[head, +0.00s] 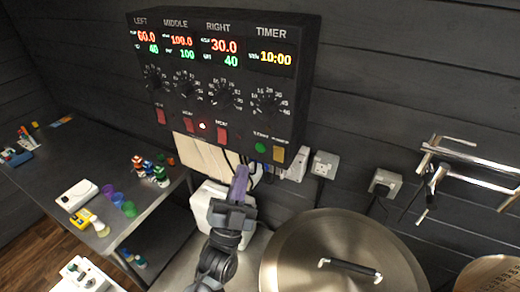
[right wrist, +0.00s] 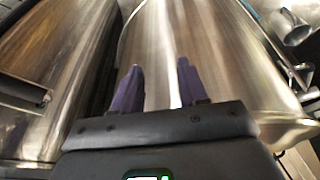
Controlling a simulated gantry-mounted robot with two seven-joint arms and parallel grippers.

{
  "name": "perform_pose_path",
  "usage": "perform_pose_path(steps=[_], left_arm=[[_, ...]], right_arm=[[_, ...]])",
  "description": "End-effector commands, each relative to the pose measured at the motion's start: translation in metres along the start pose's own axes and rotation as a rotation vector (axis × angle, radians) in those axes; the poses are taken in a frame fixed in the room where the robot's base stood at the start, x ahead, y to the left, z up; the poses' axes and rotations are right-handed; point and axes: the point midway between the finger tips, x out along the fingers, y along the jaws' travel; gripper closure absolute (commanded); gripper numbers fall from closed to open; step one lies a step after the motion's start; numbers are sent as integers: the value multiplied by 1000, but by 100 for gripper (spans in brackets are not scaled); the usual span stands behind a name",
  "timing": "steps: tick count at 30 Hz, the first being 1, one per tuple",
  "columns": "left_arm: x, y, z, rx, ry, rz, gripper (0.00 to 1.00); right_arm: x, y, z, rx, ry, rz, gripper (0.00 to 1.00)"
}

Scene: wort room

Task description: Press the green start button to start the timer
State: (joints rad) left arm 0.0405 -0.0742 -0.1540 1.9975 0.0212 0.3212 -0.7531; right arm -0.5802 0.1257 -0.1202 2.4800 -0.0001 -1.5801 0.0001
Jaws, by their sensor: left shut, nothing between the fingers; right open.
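The black control box (head: 212,78) hangs on the wall, with LEFT, MIDDLE, RIGHT and TIMER columns. The timer display (head: 276,59) reads 10:00. My left gripper (head: 241,172) is shut and empty, with purple fingertips pointing up. In the picture it is below and a little left of the green button, apart from it. My right gripper (right wrist: 156,80) is open and empty in the right wrist view, in front of steel vessels.
A large lidded steel pot (head: 325,235) stands right of my left gripper. Steel pipes (head: 470,165) stick out at right.

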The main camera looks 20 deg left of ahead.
Motion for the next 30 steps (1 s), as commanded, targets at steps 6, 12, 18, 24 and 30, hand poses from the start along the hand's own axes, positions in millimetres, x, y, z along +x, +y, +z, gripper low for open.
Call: perform_pose_path(steps=[6,12,18,24,30], left_arm=[[18,14,14,0,1,0,100],[30,23,23,0,1,0,100],[36,27,26,-1,1,0,100],[37,27,27,-1,0,1,100],[37,27,27,-1,0,1,100]], right_arm=[[8,-1,2,4,1,-3,57],[12,-2,3,8,1,-6,57],[13,-3,4,9,1,-7,57],[13,-2,4,9,1,-7,57],[13,-2,4,5,1,-4,57]])
